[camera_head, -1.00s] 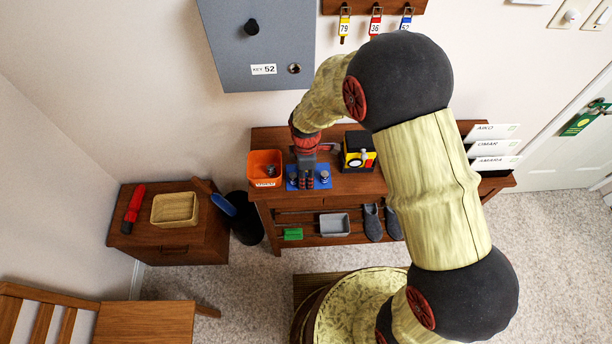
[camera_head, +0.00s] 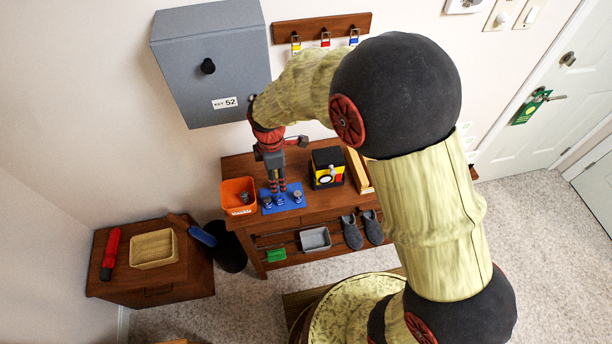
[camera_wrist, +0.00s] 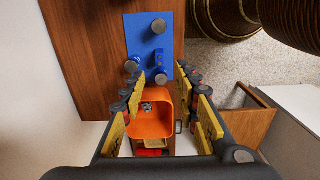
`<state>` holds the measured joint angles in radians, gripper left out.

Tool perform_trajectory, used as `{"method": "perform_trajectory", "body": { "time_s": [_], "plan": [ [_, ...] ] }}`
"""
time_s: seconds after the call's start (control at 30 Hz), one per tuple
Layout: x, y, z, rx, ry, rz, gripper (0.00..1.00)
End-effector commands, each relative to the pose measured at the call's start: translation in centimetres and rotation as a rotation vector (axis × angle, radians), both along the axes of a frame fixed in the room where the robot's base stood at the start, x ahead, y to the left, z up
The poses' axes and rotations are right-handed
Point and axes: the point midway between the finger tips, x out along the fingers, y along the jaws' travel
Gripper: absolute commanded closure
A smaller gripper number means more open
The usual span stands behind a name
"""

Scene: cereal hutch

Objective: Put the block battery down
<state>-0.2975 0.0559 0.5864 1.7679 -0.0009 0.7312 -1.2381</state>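My gripper (camera_head: 277,190) is over the blue mat (camera_head: 290,206) on the wooden hutch. In the wrist view its yellow-padded fingers (camera_wrist: 161,78) stand well apart, with nothing visibly held between them. The mat (camera_wrist: 137,37) carries small grey-topped round pieces, one (camera_wrist: 159,26) at its far part and another (camera_wrist: 132,66) near the left finger. A narrow blue upright piece (camera_wrist: 160,58) stands near the fingertips. I cannot tell which piece, if any, is the block battery. An orange bin (camera_head: 230,188) beside the mat holds a small grey item (camera_wrist: 147,106).
A yellow-and-black device (camera_head: 327,168) stands right of the mat. A grey key cabinet (camera_head: 208,85) hangs on the wall close behind my arm. The lower shelf holds a grey tray (camera_head: 315,239) and shoes (camera_head: 352,232). A side cabinet (camera_head: 150,280) stands left.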

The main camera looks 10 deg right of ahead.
Motion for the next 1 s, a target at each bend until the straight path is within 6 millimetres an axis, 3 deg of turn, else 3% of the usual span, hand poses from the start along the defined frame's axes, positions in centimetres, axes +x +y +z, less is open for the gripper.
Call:
{"method": "perform_trajectory", "body": {
  "time_s": [0.17, 0.37, 0.5, 0.7, 0.9, 1.0],
  "plan": [
    [-0.1, -0.7, 2.0, 0.007, -0.023, -0.06, 0.69],
    [-2.2, -4.3, 10.7, 0.054, -0.124, -0.378, 0.69],
    [-5.7, -7.5, 16.8, 0.109, -0.202, -0.663, 0.69],
    [-12.1, -11.3, 22.8, 0.217, -0.303, -1.06, 0.69],
    [-17.6, -13.5, 25.2, 0.324, -0.368, -1.366, 0.69],
    [-19.2, -14.0, 25.5, 0.357, -0.384, -1.453, 0.69]
  ]
}}
